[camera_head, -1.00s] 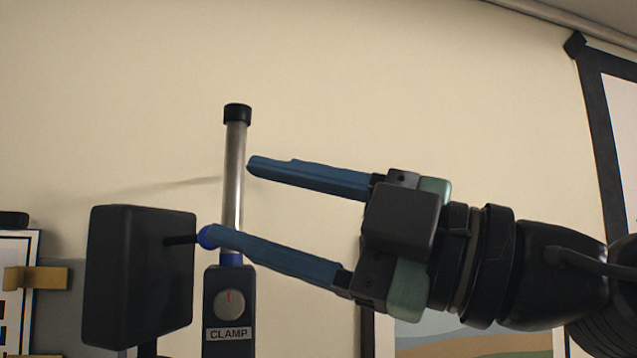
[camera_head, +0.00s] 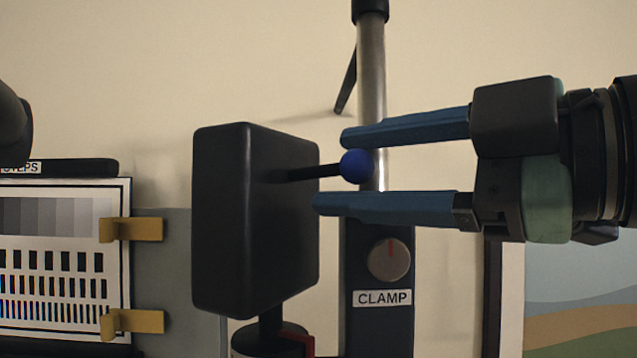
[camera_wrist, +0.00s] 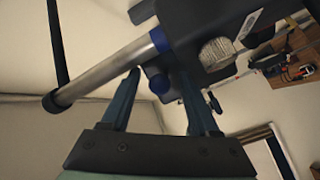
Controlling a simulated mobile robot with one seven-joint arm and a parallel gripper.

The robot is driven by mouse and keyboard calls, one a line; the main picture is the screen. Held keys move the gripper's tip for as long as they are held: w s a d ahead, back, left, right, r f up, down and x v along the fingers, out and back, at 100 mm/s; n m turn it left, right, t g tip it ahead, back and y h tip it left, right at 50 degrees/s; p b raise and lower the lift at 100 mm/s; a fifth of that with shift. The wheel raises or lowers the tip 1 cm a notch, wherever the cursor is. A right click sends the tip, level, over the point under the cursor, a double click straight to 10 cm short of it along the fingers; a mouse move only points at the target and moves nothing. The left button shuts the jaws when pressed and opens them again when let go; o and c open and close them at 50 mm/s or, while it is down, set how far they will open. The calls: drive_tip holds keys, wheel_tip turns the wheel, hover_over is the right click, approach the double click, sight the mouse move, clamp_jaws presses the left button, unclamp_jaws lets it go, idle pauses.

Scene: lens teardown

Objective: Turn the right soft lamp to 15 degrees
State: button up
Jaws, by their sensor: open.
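The soft lamp (camera_head: 255,220) is a black box-shaped head on a short dark stand, left of centre in the head view. A black rod sticks out from it to the right and ends in a blue ball (camera_head: 357,166). My gripper (camera_head: 331,170) is open, its blue fingers coming in from the right. I cannot read the lamp's angle.
A dark post labelled CLAMP (camera_head: 377,320) with a knob (camera_head: 389,260) and a silver column (camera_head: 372,75) stands right beside the ball and fingers. A test chart (camera_head: 60,270) with gold clips (camera_head: 135,229) is at left. A framed picture (camera_head: 575,300) is at lower right.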

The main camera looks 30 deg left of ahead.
drive_tip(key=shift+a, duration=0.4)
drive_tip(key=shift+d, duration=0.15)
drive_tip(key=shift+s, duration=0.1)
drive_tip(key=c, duration=0.3)
clamp_jaws()
idle(0.7)
